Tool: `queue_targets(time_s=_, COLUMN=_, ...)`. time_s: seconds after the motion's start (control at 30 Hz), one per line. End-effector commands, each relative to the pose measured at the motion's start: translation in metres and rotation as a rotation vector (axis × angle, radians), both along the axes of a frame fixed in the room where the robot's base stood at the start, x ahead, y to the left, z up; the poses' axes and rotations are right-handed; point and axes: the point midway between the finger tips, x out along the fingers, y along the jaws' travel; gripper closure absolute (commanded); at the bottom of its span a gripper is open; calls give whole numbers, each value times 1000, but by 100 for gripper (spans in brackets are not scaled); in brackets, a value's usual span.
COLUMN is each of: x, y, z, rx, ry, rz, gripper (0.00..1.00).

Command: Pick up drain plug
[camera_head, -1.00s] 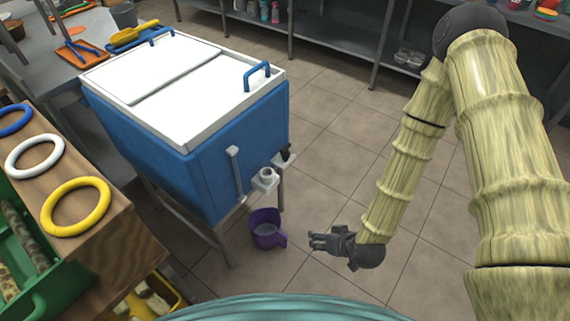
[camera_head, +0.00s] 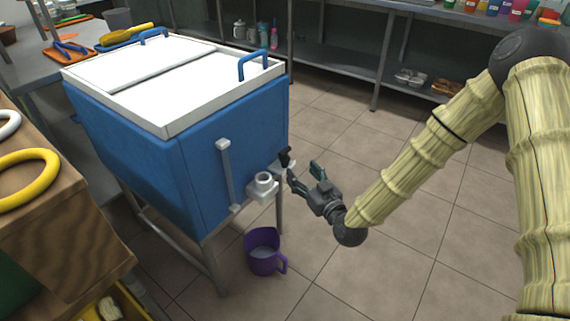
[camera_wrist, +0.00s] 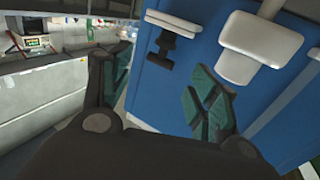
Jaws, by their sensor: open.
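The drain plug looks to be the small black piece (camera_head: 285,157) in a white bracket on the blue chest's side, near its right corner. In the wrist view the black piece (camera_wrist: 164,46) has a wide head and a shaft passing the white bracket (camera_wrist: 173,22). My gripper (camera_head: 304,173) is open and empty, just right of and slightly below the plug, fingers pointing toward it. In the wrist view the open fingers (camera_wrist: 157,76) spread below the plug, apart from it.
A white drain fitting (camera_head: 263,186) with an open round top juts out left of the plug. A purple jug (camera_head: 264,252) stands on the floor below. The blue chest (camera_head: 150,150) stands on metal legs.

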Motion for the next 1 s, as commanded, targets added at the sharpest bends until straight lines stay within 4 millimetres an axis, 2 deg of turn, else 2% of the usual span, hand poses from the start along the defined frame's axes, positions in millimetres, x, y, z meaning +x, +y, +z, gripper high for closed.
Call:
queue_targets(time_s=0.17, x=13, y=8, z=0, rx=0, ry=-4, rz=2, gripper=39)
queue_targets(time_s=0.4, x=41, y=24, z=0, rx=1, ry=-3, rz=1, gripper=39)
queue_targets(time_s=0.63, x=56, y=33, z=1, rx=1, ry=-2, rz=0, gripper=39)
queue_targets(time_s=0.8, x=74, y=48, z=3, rx=1, ry=-3, rz=1, gripper=39)
queue_targets(time_s=1.0, x=89, y=56, z=5, rx=0, ry=-1, rz=1, gripper=39)
